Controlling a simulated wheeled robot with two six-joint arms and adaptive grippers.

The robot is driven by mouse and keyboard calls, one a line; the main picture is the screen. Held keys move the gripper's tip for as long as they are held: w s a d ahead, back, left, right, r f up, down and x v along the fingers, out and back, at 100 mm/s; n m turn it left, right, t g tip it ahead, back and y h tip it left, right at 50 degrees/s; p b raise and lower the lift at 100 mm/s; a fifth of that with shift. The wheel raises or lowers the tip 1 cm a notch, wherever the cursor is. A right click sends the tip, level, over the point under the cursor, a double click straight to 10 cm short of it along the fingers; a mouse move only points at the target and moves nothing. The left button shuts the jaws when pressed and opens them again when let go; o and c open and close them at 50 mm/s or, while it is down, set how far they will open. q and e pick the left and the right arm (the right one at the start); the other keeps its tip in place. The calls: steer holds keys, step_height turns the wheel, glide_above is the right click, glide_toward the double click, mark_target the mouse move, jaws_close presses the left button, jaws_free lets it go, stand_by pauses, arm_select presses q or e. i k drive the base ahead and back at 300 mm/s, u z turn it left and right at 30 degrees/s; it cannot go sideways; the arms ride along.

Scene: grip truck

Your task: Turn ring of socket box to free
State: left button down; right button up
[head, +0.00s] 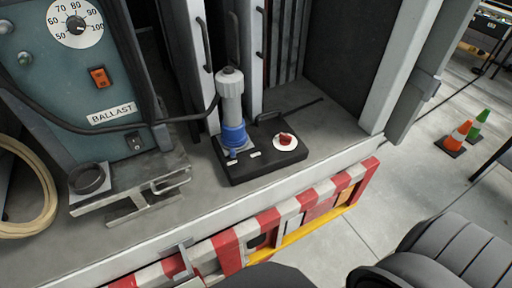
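The black socket box (262,165) sits on the truck's grey floor near its front edge. A grey plug (231,100) stands upright in it, with a blue ring (234,136) around its lower end. A black cable runs from the plug to the left. A red knob (286,138) on a round white plate is on the box's right part. I cannot tell the ring's locked or free position. Neither of my grippers is in view.
A teal panel with a dial (76,25) and a "BALLAST" label stands at left. A metal bracket (130,190) is below it. A red-and-white striped board (240,240) lines the truck's edge. Traffic cones (460,134) stand at right. Dark rounded shapes fill the bottom right.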

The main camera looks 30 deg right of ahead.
mark_target(233, 151)
steer(key=k, duration=1.2)
steer(key=u, duration=0.95)
steer(key=i, duration=1.4)
steer(key=z, duration=0.95)
